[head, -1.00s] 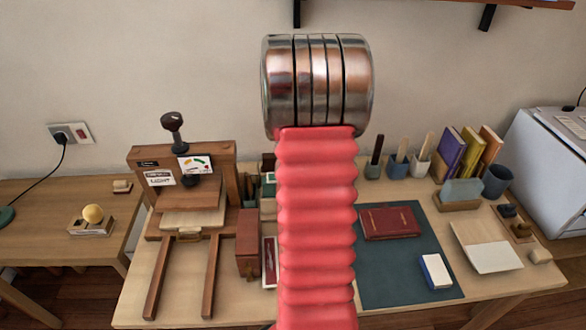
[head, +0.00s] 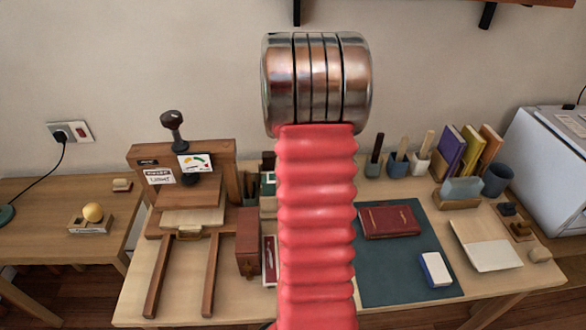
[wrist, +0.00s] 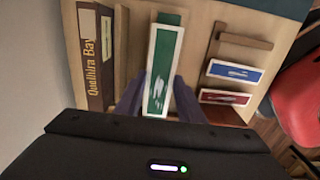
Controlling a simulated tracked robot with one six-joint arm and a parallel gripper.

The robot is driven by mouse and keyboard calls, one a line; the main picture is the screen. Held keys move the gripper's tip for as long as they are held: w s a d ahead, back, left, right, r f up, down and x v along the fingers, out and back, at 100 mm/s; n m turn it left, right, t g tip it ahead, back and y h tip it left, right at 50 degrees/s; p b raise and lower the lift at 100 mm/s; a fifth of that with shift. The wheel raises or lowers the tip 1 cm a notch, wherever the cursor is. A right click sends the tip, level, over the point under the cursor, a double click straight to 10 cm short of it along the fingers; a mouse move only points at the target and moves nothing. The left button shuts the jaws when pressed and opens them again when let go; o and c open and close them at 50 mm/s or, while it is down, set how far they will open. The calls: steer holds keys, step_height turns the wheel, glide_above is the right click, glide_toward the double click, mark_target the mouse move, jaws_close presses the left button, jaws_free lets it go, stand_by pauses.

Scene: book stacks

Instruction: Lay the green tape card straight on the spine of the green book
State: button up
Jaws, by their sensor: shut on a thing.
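The green tape card (wrist: 163,70), with a white border and a white mark, stands between the fingers of my gripper (wrist: 158,98) in the wrist view. My gripper is shut on it. Another green patch (wrist: 169,18) shows just beyond the card's far end; I cannot tell whether it is the green book. In the head view my arm hides the gripper and the card. A small green and white piece (head: 268,184) shows beside my arm there. I cannot make out a green book spine for certain.
Blue (wrist: 235,71) and red (wrist: 225,97) tape cards lie right of the held card, near a wooden bar (wrist: 245,41). A brown piece lettered "Qualhira Bay" (wrist: 92,50) is at left. A wooden press (head: 185,185) and a red book (head: 389,221) on a dark mat (head: 400,275) flank my arm.

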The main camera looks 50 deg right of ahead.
steer(key=shift+f, duration=0.1)
steer(key=o, duration=1.1)
steer(key=shift+r, duration=3.55)
